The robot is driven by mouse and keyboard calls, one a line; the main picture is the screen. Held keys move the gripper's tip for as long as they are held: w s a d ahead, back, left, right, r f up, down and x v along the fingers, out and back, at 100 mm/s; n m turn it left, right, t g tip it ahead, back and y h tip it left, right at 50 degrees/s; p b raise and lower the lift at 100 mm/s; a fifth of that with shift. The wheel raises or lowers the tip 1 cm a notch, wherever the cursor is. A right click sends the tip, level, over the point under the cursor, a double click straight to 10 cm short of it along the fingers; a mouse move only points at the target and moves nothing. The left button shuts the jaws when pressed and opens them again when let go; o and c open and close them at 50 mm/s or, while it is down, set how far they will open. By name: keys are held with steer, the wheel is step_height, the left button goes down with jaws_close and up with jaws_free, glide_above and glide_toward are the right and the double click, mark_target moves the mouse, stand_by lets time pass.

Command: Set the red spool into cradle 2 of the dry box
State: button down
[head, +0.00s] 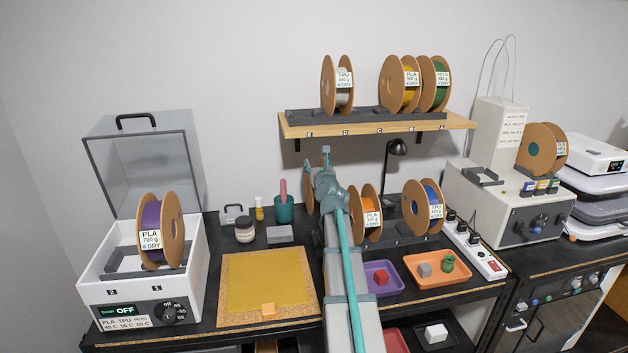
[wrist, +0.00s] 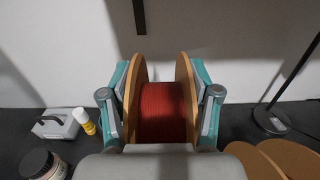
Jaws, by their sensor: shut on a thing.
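The red spool (wrist: 162,110) is between the two fingers of my gripper (wrist: 160,88) in the wrist view, its brown flanges upright and gripped from both sides. In the head view my gripper (head: 318,163) is over the back of the bench, and my arm hides most of the spool; a brown flange edge (head: 309,196) shows at its left. The dry box (head: 143,303) stands at the far left with its clear lid open. A purple spool (head: 151,226) sits in its dark cradle rack, toward the right. The rack's left part (head: 121,260) looks empty.
An orange spool (head: 369,214) and a blue spool (head: 424,207) stand right of my arm. A shelf (head: 290,125) with several spools hangs above. A jar (head: 244,231), glue stick (head: 259,209) and teal cup (head: 284,209) stand between box and arm, behind a yellow mat (head: 262,278).

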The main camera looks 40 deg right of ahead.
steer(key=shift+w+d+f, duration=0.2)
steer(key=shift+w+f, duration=0.3)
steer(key=shift+f, duration=0.1)
steer(key=shift+w+d+f, duration=0.15)
steer(key=shift+w+f, duration=0.35)
steer(key=shift+f, duration=0.1)
steer(key=shift+w+f+b, duration=0.2)
steer(key=shift+f+b, duration=0.85)
steer(key=shift+f, duration=0.75)
steer(key=shift+f, duration=0.2)
steer(key=shift+c, duration=1.2)
jaws_free()
steer(key=shift+r, duration=0.2)
steer(key=shift+o, duration=0.4)
steer(key=v, duration=1.2)
